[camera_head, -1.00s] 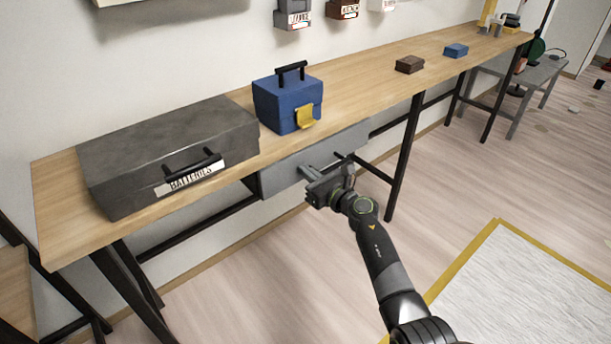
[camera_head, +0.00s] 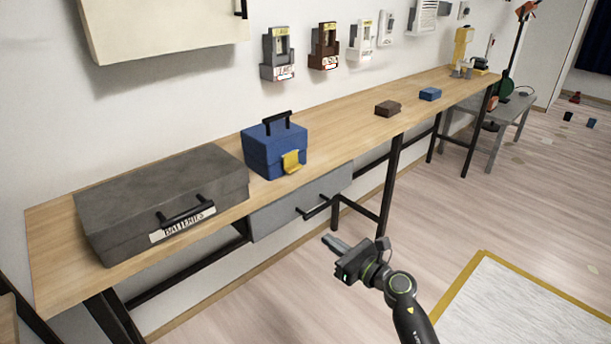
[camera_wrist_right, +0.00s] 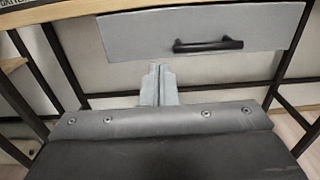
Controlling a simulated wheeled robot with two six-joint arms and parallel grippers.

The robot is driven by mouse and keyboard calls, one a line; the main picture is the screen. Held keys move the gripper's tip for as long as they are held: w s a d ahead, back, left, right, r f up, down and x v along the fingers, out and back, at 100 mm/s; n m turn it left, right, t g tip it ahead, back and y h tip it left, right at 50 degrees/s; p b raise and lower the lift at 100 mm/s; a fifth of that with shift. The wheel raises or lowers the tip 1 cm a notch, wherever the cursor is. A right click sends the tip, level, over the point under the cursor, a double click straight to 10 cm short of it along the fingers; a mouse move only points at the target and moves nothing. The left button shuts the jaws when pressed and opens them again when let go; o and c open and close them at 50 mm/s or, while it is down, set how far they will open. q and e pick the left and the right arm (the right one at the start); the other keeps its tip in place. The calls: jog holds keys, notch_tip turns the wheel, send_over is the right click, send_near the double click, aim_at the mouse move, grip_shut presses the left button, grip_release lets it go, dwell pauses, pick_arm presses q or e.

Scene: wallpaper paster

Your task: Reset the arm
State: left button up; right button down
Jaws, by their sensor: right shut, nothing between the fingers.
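My right gripper (camera_head: 332,243) is shut and empty, held in front of the workbench and below its top. In the right wrist view its two fingers (camera_wrist_right: 159,85) lie together. The grey drawer (camera_head: 290,207) under the bench top, with a black bar handle (camera_head: 314,208), is beyond the gripper and apart from it. The drawer front (camera_wrist_right: 203,36) and its handle (camera_wrist_right: 208,45) also show in the right wrist view, ahead of the fingertips. My left gripper is not in view.
On the wooden bench (camera_head: 340,128) stand a grey case labelled batteries (camera_head: 160,195), a blue toolbox (camera_head: 274,150), a brown block (camera_head: 388,108) and a blue block (camera_head: 430,94). Dispensers hang on the wall. Open floor lies right of the bench, with a yellow-edged mat (camera_head: 530,300).

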jog(key=s+d+f+m+h, duration=0.8)
jog(key=d+m, duration=0.2)
jog(key=m, duration=0.5)
jog(key=s+d+f+m+h, duration=0.75)
jog(key=d+m, duration=0.25)
jog(key=m, duration=0.6)
pick_arm(q)
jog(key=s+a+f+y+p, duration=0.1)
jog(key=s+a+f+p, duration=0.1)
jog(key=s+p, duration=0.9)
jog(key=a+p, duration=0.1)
jog(key=p, duration=0.6)
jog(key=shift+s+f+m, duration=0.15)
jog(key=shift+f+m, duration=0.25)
pick_arm(e)
jog(key=s+f+m+g+y, duration=0.1)
jog(key=s+f+m+g, duration=0.3)
jog(key=s, duration=0.9)
jog(key=s+a+f+m+g+y, duration=0.1)
jog(key=s+f+m+g, duration=0.3)
jog(key=s, duration=1)
jog(key=s+f+m+g+y, duration=0.1)
jog(key=s+f+m+g, duration=0.4)
jog(key=s+f, duration=0.4)
jog(key=s, duration=0.5)
jog(key=shift+a, duration=0.2)
